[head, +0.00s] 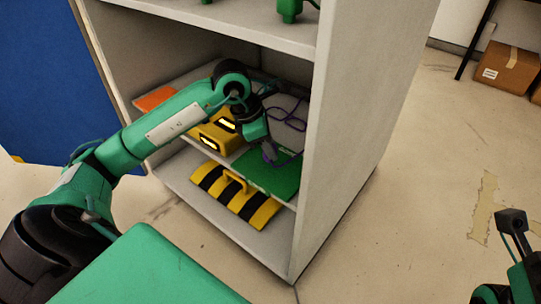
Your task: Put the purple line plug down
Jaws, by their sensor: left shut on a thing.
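My left gripper (268,153) reaches into the shelf unit, low over the green mat (284,182) on the middle shelf. It is shut on the purple line plug, which is small and mostly hidden by the fingers, so I cannot tell whether it touches the mat. The purple line (291,122) runs in loops behind and to the right of the gripper.
A yellow device (211,143) with lit panels stands left of the gripper. An orange item (155,98) lies at the shelf's left. A yellow-and-black striped object (234,195) is on the bottom shelf. The unit's side wall (345,150) stands close on the right.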

